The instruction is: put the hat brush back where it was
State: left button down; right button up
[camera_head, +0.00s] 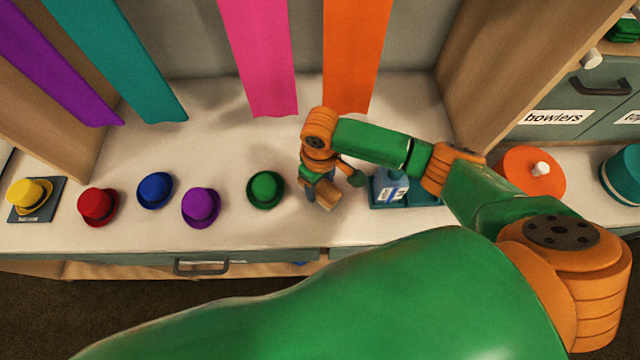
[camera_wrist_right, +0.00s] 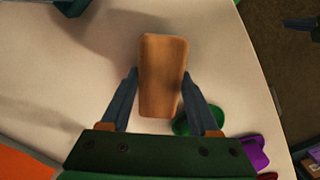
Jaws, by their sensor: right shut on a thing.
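The hat brush (camera_head: 328,194) shows in the head view as a tan wooden block at my right gripper (camera_head: 318,190). In the right wrist view the brush (camera_wrist_right: 162,75) is a long, rounded wooden block between the two dark fingers of the right gripper (camera_wrist_right: 160,98), which is shut on it. The brush is over the pale counter; I cannot tell whether it touches it. Its bristles are hidden. A teal tray or stand (camera_head: 424,190) holding a pale blue labelled item (camera_head: 391,188) is right of the brush. My left gripper is not in view.
On the counter (camera_head: 240,228), green (camera_head: 266,188), purple (camera_head: 201,206), blue (camera_head: 155,189) and red (camera_head: 97,206) hats stand left of the brush. A yellow hat (camera_head: 30,192) is on a dark plate. Pink (camera_head: 262,60) and orange (camera_head: 352,60) strips hang behind.

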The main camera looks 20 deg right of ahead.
aim_at(320, 185)
jog(key=shift+f, duration=0.5)
jog(key=o, duration=1.2)
jog(key=shift+f, duration=0.1)
notch_tip(320, 185, up, 12)
jog(key=shift+p, duration=0.45)
